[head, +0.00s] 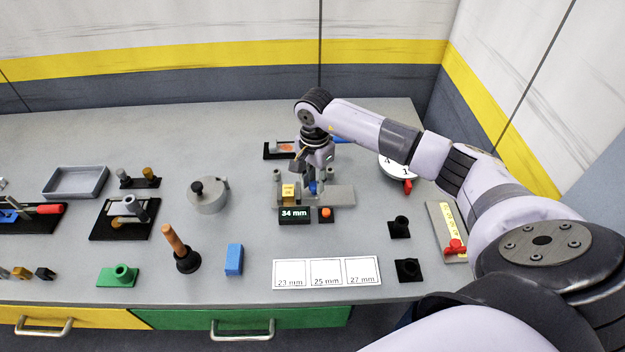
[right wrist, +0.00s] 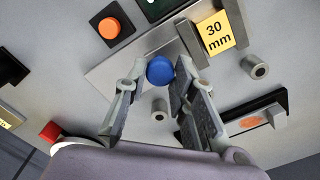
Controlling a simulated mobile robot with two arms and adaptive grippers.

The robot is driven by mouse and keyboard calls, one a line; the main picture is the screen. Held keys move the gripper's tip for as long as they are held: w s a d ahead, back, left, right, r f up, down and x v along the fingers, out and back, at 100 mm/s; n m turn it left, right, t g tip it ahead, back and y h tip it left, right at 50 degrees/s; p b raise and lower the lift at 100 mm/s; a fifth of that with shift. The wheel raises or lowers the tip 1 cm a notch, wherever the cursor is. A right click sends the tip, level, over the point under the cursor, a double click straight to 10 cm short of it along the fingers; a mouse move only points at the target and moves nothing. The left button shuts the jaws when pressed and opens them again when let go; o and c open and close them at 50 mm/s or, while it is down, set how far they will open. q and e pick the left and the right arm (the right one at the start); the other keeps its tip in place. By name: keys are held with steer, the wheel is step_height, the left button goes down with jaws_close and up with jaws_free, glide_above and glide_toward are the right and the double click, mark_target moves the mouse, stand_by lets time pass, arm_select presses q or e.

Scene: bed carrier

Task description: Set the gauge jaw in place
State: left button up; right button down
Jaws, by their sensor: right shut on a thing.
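The gauge is a grey plate (head: 342,196) at the back middle of the table, with a yellow 30 mm block (head: 289,192) at its left. The block also shows in the right wrist view (right wrist: 215,33). The display (head: 294,215) in front reads 34 mm. My right gripper (head: 315,186) is over the plate, pointing down. In the right wrist view its fingers (right wrist: 158,88) are shut on a blue round knob (right wrist: 160,70), right of the block in the head view. The jaw under the knob is mostly hidden by the fingers. My left gripper is not in view.
An orange button (head: 326,213) sits beside the display. White cards (head: 326,273) marked 23, 25 and 27 mm lie in front. Behind the gauge is a black-based fixture (head: 279,150); a round dial (head: 397,166) stands right. A blue block (head: 234,259) stands front left.

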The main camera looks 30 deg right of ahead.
steer(key=d, duration=0.1)
steer(key=s+d, duration=0.1)
steer(key=shift+s+d+b, duration=0.25)
steer(key=shift+d+b, duration=0.1)
steer(key=shift+b, duration=0.05)
steer(key=c, duration=1.7)
jaws_free()
steer(key=o, duration=0.4)
steer(key=shift+s+d, duration=0.1)
steer(key=shift+c, duration=0.2)
steer(key=shift+r, duration=0.2)
step_height(320, 180, up, 12)
steer(key=shift+f, duration=0.15)
